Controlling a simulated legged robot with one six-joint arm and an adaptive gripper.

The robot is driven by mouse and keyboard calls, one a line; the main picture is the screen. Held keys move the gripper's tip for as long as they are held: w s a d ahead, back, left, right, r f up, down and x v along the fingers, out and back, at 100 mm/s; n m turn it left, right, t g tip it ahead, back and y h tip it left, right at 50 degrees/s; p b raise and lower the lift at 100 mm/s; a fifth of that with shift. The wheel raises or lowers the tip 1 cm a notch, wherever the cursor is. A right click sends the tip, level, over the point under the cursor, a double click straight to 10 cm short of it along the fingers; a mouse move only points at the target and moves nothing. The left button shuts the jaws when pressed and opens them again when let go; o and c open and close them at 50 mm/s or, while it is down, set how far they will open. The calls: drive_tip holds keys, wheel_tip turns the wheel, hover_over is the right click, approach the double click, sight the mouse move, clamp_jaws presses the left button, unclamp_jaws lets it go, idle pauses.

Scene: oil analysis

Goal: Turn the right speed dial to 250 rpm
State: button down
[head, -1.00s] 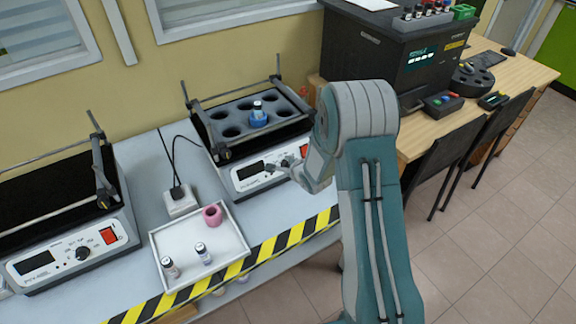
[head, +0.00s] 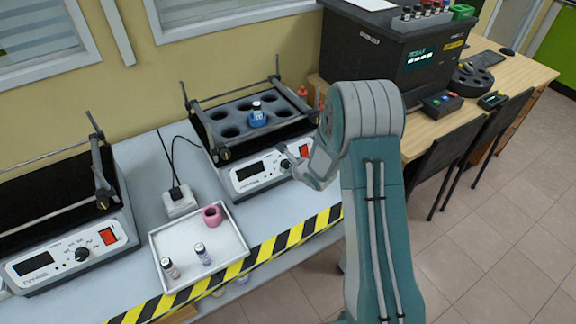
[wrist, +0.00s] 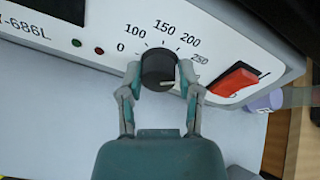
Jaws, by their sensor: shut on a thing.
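My gripper (wrist: 160,75) is shut on the dial, one finger on each side. In the head view my gripper (head: 290,160) is at the panel and partly covers the dial.
A red switch (wrist: 233,80) is right of the dial. A white tray (head: 160,250) with two vials and a pink ring lies in front. The left shaker (head: 70,270) stands further left. A black machine (head: 360,60) is behind my arm.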

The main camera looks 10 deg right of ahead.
drive_tip(key=shift+s+f, duration=0.2)
drive_tip(key=shift+f, duration=0.15)
drive_tip(key=shift+c, duration=1.5)
unclamp_jaws()
drive_tip(key=shift+w+r, duration=0.1)
drive_tip(key=shift+w, duration=0.05)
drive_tip(key=shift+r, duration=0.1)
drive_tip(key=v, duration=1.1)
drive_tip(key=shift+s+r, duration=0.2)
drive_tip(key=shift+s, duration=0.1)
drive_tip(key=shift+d, duration=0.1)
